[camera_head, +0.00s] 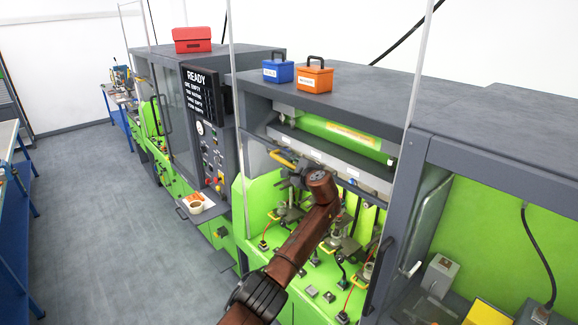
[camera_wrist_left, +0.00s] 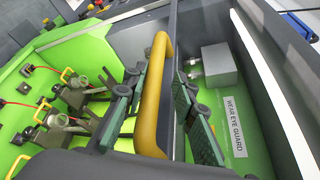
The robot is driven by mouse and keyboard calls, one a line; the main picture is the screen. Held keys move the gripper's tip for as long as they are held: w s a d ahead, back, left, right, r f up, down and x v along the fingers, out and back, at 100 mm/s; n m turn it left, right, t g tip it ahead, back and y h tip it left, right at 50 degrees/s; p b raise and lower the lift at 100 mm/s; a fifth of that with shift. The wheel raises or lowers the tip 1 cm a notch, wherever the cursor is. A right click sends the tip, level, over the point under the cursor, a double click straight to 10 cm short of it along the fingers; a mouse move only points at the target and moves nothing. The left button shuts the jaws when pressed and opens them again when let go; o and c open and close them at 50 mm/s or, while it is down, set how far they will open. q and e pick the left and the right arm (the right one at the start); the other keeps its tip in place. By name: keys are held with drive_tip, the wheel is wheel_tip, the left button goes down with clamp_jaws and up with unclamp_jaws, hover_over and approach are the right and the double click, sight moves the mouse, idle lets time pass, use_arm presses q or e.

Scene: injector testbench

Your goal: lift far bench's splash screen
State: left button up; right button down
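The splash screen's yellow handle (camera_head: 283,159) is on the front of the middle bench, below the green cylinder. In the left wrist view the same yellow handle (camera_wrist_left: 154,95) runs up the middle of the picture. My left gripper (camera_head: 290,172) is at this handle, partly hidden by my brown wrist. In the wrist view its two green-padded fingers (camera_wrist_left: 160,105) stand on either side of the handle, with slight gaps visible, so it looks open around it. The clear panel itself is hard to make out. My right gripper is not in view.
Fixtures and cables fill the green bay (camera_head: 300,255) below my arm. Blue (camera_head: 278,71) and orange (camera_head: 314,76) boxes stand on top of the bench. The READY display (camera_head: 197,92) is left of it. Grey floor (camera_head: 90,220) is clear at left.

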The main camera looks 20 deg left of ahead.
use_arm(q)
drive_tip(key=shift+o, duration=1.1)
drive_tip(key=shift+r, duration=0.1)
drive_tip(key=shift+s, duration=0.1)
drive_tip(key=shift+d+f, duration=0.1)
drive_tip(key=shift+f, duration=0.1)
drive_tip(key=shift+s+d, duration=0.2)
drive_tip(key=shift+s, duration=0.05)
drive_tip(key=v, duration=1.1)
drive_tip(key=shift+s+r, duration=0.15)
drive_tip(key=shift+r, duration=0.1)
